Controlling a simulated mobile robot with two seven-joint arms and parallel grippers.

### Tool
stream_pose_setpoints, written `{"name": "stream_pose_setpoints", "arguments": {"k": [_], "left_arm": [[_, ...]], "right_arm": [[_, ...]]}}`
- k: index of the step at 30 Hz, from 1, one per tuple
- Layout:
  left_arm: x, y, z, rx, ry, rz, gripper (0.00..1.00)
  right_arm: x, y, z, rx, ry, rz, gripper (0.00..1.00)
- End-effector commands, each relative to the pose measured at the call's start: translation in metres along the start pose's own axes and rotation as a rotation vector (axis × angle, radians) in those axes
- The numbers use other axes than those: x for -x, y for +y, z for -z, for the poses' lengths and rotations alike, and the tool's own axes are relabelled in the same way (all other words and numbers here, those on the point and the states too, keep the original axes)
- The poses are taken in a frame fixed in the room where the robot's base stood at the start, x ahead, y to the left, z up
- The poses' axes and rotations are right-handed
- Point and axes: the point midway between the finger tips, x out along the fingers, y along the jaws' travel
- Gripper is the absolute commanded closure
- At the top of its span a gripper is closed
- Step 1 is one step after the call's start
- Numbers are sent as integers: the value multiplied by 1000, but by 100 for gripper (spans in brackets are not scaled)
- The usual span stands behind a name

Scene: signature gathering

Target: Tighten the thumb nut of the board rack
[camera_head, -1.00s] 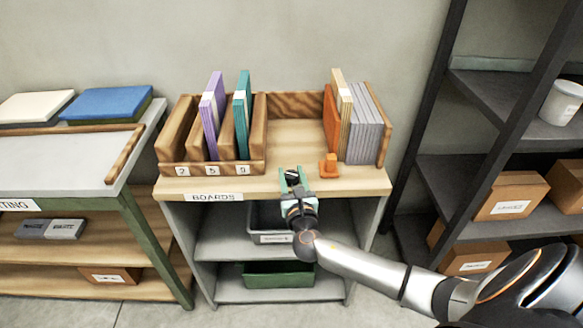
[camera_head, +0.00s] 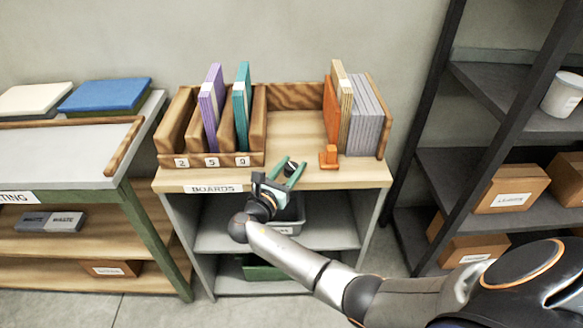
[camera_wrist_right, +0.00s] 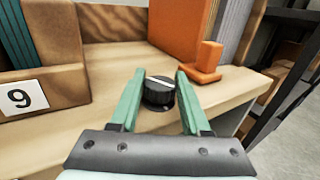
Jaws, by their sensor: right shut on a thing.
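The thumb nut (camera_head: 291,168) is a small dark round knob at the front edge of the board rack's wooden top (camera_head: 330,178). In the right wrist view the nut (camera_wrist_right: 158,96) has a pale line across its top and sits on a dark base. My right gripper (camera_head: 292,163) has its green fingers on either side of the nut and is shut on it. The fingers (camera_wrist_right: 160,74) reach past the nut's sides in the wrist view. My left gripper is not in view.
Numbered wooden slots (camera_head: 212,161) hold a purple board (camera_head: 211,105) and a teal board (camera_head: 241,105). An orange block (camera_head: 328,157) stands just right of the nut, near orange, tan and grey boards (camera_head: 365,118). A dark shelf (camera_head: 480,150) is at right.

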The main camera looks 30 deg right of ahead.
Motion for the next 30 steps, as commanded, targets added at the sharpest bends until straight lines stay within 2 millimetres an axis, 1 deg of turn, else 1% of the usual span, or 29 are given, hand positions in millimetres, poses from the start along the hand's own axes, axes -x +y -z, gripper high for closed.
{"name": "stream_pose_setpoints", "arguments": {"k": [14, 15, 21, 23, 30], "left_arm": [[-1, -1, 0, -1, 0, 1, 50], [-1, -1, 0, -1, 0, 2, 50], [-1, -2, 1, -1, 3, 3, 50], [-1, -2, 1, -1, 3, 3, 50], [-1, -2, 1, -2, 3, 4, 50]], "right_arm": [[-1, 0, -1, -2, -2, 14, 100], [-1, 0, -1, -2, -2, 14, 51], [-1, 0, -1, -1, -1, 14, 29], [-1, 0, -1, -1, -1, 14, 23], [-1, 0, 0, -1, -1, 14, 23]]}}
